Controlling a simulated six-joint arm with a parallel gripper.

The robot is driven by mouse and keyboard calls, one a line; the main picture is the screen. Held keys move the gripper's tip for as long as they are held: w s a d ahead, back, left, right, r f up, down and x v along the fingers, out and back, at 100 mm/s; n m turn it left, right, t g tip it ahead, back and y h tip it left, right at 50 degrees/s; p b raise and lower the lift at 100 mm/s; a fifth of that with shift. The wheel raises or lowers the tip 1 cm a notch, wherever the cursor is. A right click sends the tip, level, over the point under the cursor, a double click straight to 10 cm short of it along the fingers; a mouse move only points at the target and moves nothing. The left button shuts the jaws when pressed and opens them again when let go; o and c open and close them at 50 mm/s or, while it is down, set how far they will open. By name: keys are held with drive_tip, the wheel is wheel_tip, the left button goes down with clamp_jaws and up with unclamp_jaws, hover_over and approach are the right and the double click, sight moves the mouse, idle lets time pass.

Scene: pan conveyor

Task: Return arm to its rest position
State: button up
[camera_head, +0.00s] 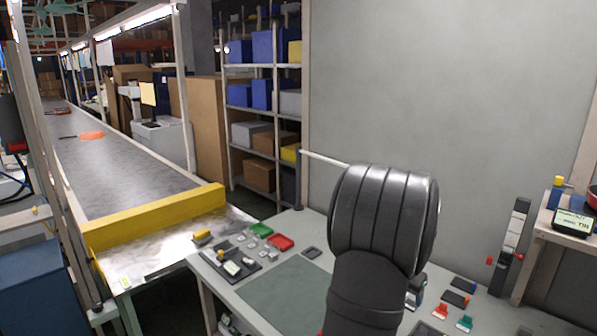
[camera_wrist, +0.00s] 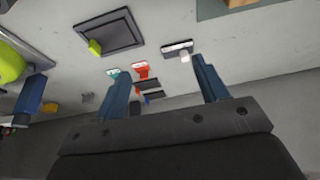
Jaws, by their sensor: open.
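My arm, dark grey and ribbed, rises in the front middle of the head view and hides most of my gripper there. In the wrist view my gripper (camera_wrist: 162,68) shows two blue fingers standing wide apart. It is open with nothing between the fingers. The grey table lies beyond the fingertips, and the fingers look clear of it. A red clip-like piece (camera_wrist: 141,70) and a teal one (camera_wrist: 113,73) show near the left finger. A small black and white piece (camera_wrist: 178,48) shows near the right finger.
A conveyor (camera_head: 130,175) with a yellow end barrier (camera_head: 155,217) runs at left. A side stand (camera_head: 545,232) is at right. A square dark tray (camera_wrist: 108,35) shows in the wrist view.

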drive_tip(key=shift+m, duration=0.3)
drive_tip(key=s+d+f, duration=0.5)
drive_tip(key=shift+s+d+f, duration=0.1)
drive_tip(key=shift+d+f, duration=0.2)
drive_tip(key=shift+f, duration=0.85)
wheel_tip(320, 180, up, 5)
drive_tip(key=w+a, duration=1)
drive_tip(key=shift+w+a+f+n, duration=0.25)
drive_tip(key=shift+a+f+n, duration=0.05)
drive_tip(key=shift+f+n, duration=0.15)
